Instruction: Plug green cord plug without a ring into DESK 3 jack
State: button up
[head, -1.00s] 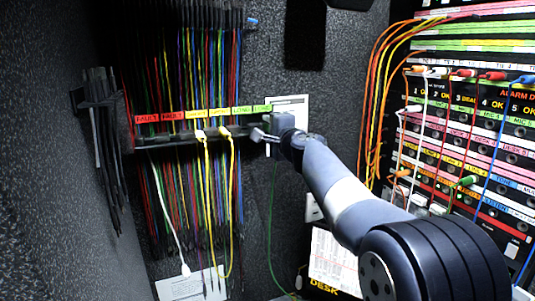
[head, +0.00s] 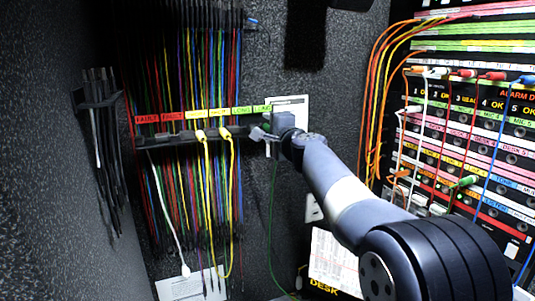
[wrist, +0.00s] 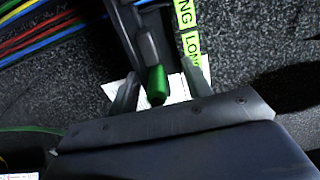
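A green plug (wrist: 156,85) hangs from the dark cord holder (head: 180,138), by the green LONG labels (head: 242,111). No ring shows on it in the wrist view. My gripper (head: 260,133) is at the right end of the holder. In the wrist view its two fingers (wrist: 163,88) stand on either side of the green plug, with gaps, so it is open. A thin green cord (head: 271,220) hangs below the gripper. The jack panel (head: 480,150) is at the right; some pink labels read DESK, but I cannot make out DESK 3.
Two yellow plugs (head: 225,132) sit in the holder left of my gripper. A green plug (head: 468,181) sits in the panel. Orange and yellow cords (head: 372,110) hang at the panel's left edge. Black leads (head: 103,140) hang on the left wall.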

jog(key=o, duration=0.5)
jog(key=shift+f, duration=0.15)
jog(key=b+v, duration=0.4)
jog(key=v, duration=0.6)
jog(key=shift+s+d, duration=0.15)
jog(key=shift+s, duration=0.2)
jog(key=shift+w, duration=0.1)
jog(key=p+x, duration=0.3)
jog(key=x, duration=0.5)
jog(key=shift+w, duration=0.3)
jog(key=shift+p+x, duration=0.5)
jog(key=shift+x, duration=0.55)
jog(key=shift+s, duration=0.15)
